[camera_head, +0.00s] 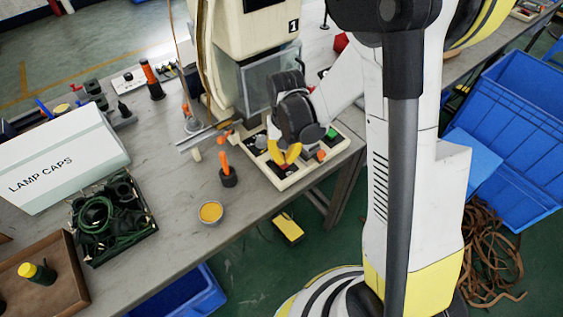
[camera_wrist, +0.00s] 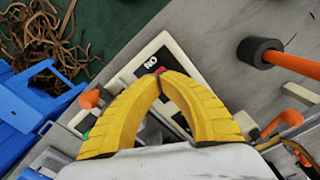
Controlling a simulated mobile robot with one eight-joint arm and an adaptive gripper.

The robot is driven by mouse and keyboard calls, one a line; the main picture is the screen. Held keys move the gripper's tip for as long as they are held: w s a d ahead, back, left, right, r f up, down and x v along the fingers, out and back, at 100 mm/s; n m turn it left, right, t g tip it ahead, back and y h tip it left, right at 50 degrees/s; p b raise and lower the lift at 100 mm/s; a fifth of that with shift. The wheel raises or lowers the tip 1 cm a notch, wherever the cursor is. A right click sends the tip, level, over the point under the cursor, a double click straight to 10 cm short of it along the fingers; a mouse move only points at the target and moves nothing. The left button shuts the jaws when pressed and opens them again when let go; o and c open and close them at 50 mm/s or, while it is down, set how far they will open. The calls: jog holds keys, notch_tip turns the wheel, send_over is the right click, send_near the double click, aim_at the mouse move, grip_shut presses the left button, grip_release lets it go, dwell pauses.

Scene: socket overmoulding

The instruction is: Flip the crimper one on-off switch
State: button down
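The crimper marked "1" (camera_head: 265,35) stands at the back of the workbench, with a pale control panel (camera_head: 318,163) at its base. My gripper (camera_head: 289,160) is over the front part of that panel, pointing down. In the wrist view its yellow fingertips (camera_wrist: 160,74) meet with nothing seen between them. A small red switch part (camera_wrist: 157,69) shows right at the tips, beside a black label (camera_wrist: 151,62) with white letters. I cannot tell whether the tips touch the switch. The fingers hide part of the panel.
A green button (camera_head: 331,133) and orange knob (camera_head: 320,155) are on the panel, near my gripper. An orange-handled tool (camera_head: 225,165) and round tin (camera_head: 210,212) stand left of it. A lamp caps box (camera_head: 65,160) is farther left. Blue crates (camera_head: 510,130) stand at right.

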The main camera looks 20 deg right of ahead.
aim_at(285, 164)
jog(key=shift+f+b, duration=1.05)
jog(key=shift+f, duration=0.2)
dwell(0.3)
jog(key=shift+r, duration=0.15)
jog(key=shift+r+p, duration=2.5)
jog(key=shift+r, duration=0.9)
jog(key=shift+r, duration=0.1)
jog(key=s+r+n+t, duration=0.1)
jog(key=s+r+t, duration=0.2)
jog(key=s+r, duration=0.3)
jog(key=s+r+n+t, duration=0.1)
jog(key=s+r+t, duration=0.3)
jog(key=r, duration=0.8)
jog(key=shift+s+r, duration=0.25)
jog(key=shift+s, duration=1.15)
